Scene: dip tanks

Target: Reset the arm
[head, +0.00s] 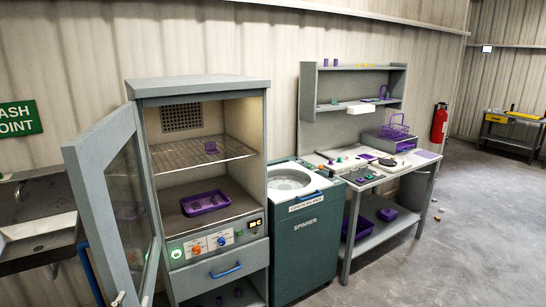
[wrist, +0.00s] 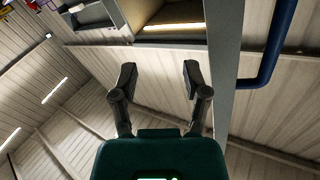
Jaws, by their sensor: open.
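My gripper (wrist: 158,82) shows in the wrist view with its two dark fingers spread apart and nothing between them. The wrist view is tilted or upside down, with wall panels and ceiling lights around the gripper. Part of a lit cabinet opening (wrist: 185,22) and a blue bar handle (wrist: 272,60) show beyond and beside the fingers, with no visible contact. My gripper does not show in the head view.
An oven cabinet (head: 200,82) stands with its glass door (head: 125,205) swung open to the left. Inside are a purple tray (head: 206,202) and a wire rack (head: 195,153). A green spinner (head: 308,240) and a workbench (head: 385,178) stand to the right. Floor at right is mostly clear.

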